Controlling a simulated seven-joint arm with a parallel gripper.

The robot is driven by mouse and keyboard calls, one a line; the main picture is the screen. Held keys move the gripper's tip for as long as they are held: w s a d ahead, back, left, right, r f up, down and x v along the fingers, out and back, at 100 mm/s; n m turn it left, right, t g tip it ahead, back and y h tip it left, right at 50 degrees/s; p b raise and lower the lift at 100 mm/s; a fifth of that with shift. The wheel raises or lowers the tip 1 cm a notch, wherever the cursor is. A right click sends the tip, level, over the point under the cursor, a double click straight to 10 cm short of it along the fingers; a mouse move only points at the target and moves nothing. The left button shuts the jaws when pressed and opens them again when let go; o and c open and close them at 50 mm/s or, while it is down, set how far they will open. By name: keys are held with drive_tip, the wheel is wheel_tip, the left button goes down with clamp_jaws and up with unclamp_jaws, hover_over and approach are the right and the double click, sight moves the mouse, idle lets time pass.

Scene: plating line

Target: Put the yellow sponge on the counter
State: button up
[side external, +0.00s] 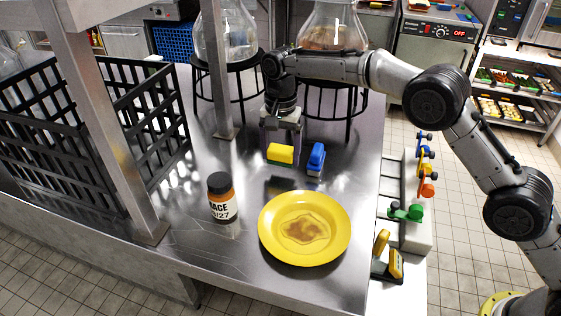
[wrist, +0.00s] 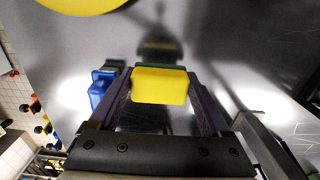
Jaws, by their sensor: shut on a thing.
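The yellow sponge (side external: 280,155) with a green layer is held between the fingers of my gripper (side external: 282,140). In the wrist view the sponge (wrist: 160,86) sits between the two purple-grey fingers of my gripper (wrist: 163,90). My gripper is shut on it and points down over the metal counter (side external: 180,245). The sponge is at or slightly above the counter; I cannot tell whether it touches.
A blue object (side external: 316,158) stands just right of the sponge. A yellow plate (side external: 335,248) with a brown stain and a dark-capped bottle (side external: 221,190) are nearer the front. A black crate (side external: 60,150) is at left. Glass flasks on black stands (side external: 228,62) are behind.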

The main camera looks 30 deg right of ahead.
sight(280, 162)
drive_tip(key=shift+f, duration=1.6)
drive_tip(key=shift+f, duration=0.1)
drive_tip(key=o, duration=1.3)
wheel_tip(280, 162, up, 12)
drive_tip(key=shift+f, duration=0.25)
drive_tip(key=shift+r, duration=0.4)
